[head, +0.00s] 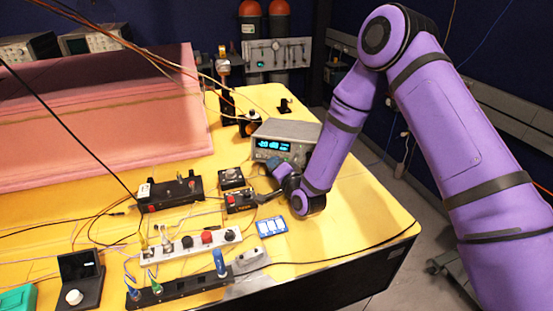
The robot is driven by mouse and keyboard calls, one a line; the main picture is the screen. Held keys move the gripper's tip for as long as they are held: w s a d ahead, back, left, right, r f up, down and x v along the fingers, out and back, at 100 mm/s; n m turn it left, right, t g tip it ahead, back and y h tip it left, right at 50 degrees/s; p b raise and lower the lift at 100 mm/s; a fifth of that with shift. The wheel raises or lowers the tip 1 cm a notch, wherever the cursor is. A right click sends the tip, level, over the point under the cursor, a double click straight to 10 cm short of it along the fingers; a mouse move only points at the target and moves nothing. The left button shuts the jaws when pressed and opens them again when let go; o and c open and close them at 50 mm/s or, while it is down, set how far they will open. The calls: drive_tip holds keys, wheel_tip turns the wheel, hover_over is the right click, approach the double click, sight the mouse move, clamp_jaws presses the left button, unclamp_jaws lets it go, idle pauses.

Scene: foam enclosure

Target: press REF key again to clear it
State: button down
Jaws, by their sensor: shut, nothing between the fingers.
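The instrument (287,130) with the lit blue display stands toward the back right of the yellow table. Its display reads roughly "-20 dB", with the rest too small to read. The REF key cannot be picked out on its front panel; my wrist and gripper cover part of the panel's lower area. My gripper (270,166) is at the end of the purple arm, close in front of the lower front panel. It is shut and holds nothing. Whether its tips touch a key cannot be told from this view.
Small black boxes (231,178) and a black module (168,194) stand left of my gripper. Pink foam (100,125) fills the back left. Loose cables cross the table; its right front corner is mostly clear.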

drive_tip(key=shift+w+d+f, duration=0.2)
drive_tip(key=shift+d+f, duration=0.05)
drive_tip(key=shift+d, duration=0.25)
drive_tip(key=shift+s+a, duration=0.3)
drive_tip(key=shift+s, duration=0.6)
drive_tip(key=shift+s+a+r, duration=0.15)
drive_tip(key=shift+s+a, duration=0.05)
drive_tip(key=shift+s, duration=0.3)
drive_tip(key=shift+s+a+r, duration=0.2)
drive_tip(key=shift+s+a, duration=0.05)
drive_tip(key=shift+s, duration=0.25)
drive_tip(key=shift+s+a+r, duration=0.15)
drive_tip(key=shift+s+a, duration=0.05)
drive_tip(key=shift+s, duration=0.3)
drive_tip(key=shift+r, duration=0.1)
